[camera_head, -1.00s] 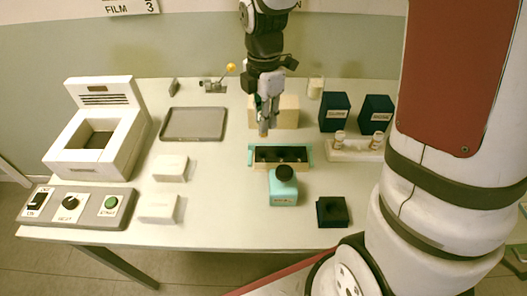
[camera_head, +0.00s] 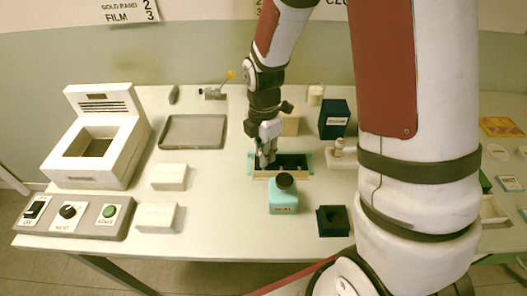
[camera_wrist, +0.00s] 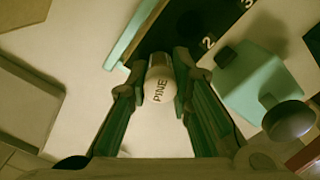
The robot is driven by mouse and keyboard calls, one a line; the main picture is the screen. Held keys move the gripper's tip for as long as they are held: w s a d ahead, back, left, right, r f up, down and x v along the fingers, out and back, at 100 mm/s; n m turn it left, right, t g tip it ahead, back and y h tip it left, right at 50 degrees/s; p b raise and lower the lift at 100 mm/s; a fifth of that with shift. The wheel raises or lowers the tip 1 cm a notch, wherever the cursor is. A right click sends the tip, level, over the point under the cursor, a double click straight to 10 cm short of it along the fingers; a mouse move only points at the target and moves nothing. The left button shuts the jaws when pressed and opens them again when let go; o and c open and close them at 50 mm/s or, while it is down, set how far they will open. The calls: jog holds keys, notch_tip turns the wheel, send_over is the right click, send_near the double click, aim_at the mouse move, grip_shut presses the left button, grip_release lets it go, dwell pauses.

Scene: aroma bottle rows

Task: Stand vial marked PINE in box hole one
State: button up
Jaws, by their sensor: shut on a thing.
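The vial marked PINE (camera_wrist: 160,84) is a small pale cylinder between my gripper's green fingers in the wrist view. My gripper (camera_head: 266,160) is shut on it, over the left end of the box in the head view. The box (camera_head: 309,165) is teal-edged with a dark top; the wrist view shows its dark top (camera_wrist: 190,25) with marks 2 and 3. Hole one is hidden behind the vial and fingers. I cannot tell whether the vial's lower end is in the hole or above it.
A teal bottle with a black cap (camera_head: 284,198) stands just in front of the box. A dark square block (camera_head: 332,222) is at front right. White blocks (camera_head: 169,177) lie to the left. A grey tray (camera_head: 193,131) lies behind, and a dark blue box (camera_head: 334,119) stands at back right.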

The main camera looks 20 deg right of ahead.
jog(key=shift+f, duration=0.1)
jog(key=o, duration=0.9)
notch_tip(320, 180, up, 13)
jog(key=s+r+m+t, duration=0.1)
jog(key=s+r+m, duration=0.3)
jog(key=s+m, duration=0.2)
jog(key=s+r+m+t, duration=0.2)
jog(key=s+r+m, duration=0.2)
jog(key=s+m, duration=0.3)
jog(key=s+r+m+t, duration=0.1)
jog(key=s+r+m, duration=0.3)
jog(key=s+m, duration=0.2)
jog(key=shift+s+d+r+m+t, duration=0.1)
jog(key=shift+m+t, duration=0.1)
jog(key=shift+m, duration=0.3)
jog(key=shift+s+d+r+m+t, duration=0.1)
jog(key=shift+m+t, duration=0.1)
jog(key=shift+m, duration=0.3)
